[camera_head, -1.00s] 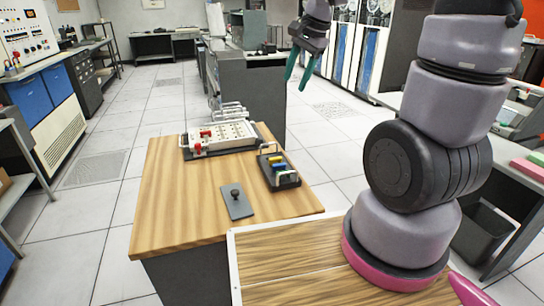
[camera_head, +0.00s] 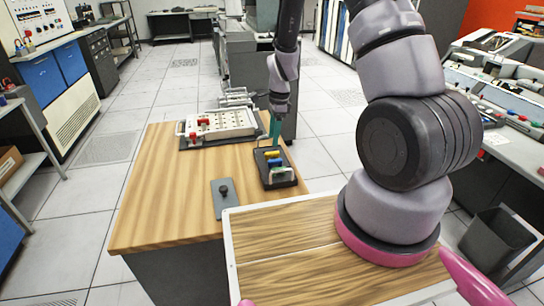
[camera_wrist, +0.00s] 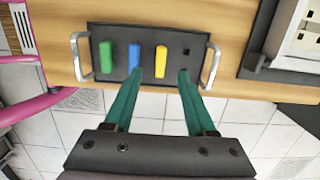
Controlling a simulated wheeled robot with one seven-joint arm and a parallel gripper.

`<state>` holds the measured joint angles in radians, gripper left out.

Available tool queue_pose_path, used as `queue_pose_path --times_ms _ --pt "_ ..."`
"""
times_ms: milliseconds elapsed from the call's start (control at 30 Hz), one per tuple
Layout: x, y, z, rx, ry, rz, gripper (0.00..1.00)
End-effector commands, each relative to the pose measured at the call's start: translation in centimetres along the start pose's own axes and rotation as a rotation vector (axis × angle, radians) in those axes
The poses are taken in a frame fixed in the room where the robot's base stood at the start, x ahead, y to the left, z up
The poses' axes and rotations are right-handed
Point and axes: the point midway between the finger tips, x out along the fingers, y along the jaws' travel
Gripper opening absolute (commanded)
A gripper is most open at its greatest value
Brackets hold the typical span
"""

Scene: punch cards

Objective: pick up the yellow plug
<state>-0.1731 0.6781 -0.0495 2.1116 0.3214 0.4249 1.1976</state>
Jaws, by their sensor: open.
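The yellow plug (camera_wrist: 161,61) stands in a black tray (camera_wrist: 205,38) with a metal handle at each end. A blue plug (camera_wrist: 134,57) and a green plug (camera_wrist: 106,60) stand in the same row, and an empty hole lies on the other side of the yellow one. My gripper (camera_wrist: 157,74) is open and empty. In the wrist view its teal fingertips lie on either side of the yellow plug, one by the blue plug and one by the empty hole. In the head view the yellow plug (camera_head: 271,153) shows just below the fingers.
The tray sits on a wooden desk (camera_head: 150,195). A flat grey plate with a black knob (camera_head: 226,203) lies in front to the left. The desk's left side is clear.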

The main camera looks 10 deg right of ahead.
Motion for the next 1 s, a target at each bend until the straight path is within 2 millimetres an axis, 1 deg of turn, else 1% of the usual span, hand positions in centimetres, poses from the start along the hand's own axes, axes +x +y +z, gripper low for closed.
queue_pose_path --times_ms 33,167,267,400,500,600,800,867,900,933,967,1000 --pt "0.6 0.1 0.0 0.001 -0.001 0.002 0.56" --pt "1.3 0.0 0.0 0.000 -0.001 0.000 0.56" --pt "2.6 0.0 -0.3 0.001 -0.001 0.003 0.56" --pt "4.8 -0.1 -0.5 0.001 -0.001 0.003 0.56" --pt "5.8 -0.2 -0.4 -0.001 -0.001 0.001 0.56" --pt "6.2 -0.2 -0.4 -0.002 -0.001 0.000 0.56" --pt "6.2 -0.2 -0.4 -0.002 -0.001 -0.001 0.56" --pt "6.2 -0.2 -0.4 -0.002 -0.001 -0.001 0.33" --pt "6.2 -0.2 -0.4 -0.002 -0.001 -0.001 0.18" --pt "6.2 -0.2 -0.4 -0.002 -0.001 0.000 0.07" --pt "6.2 -0.2 -0.4 -0.002 -0.001 0.000 0.00" --pt "6.2 -0.2 -0.4 -0.002 -0.001 -0.001 0.00"
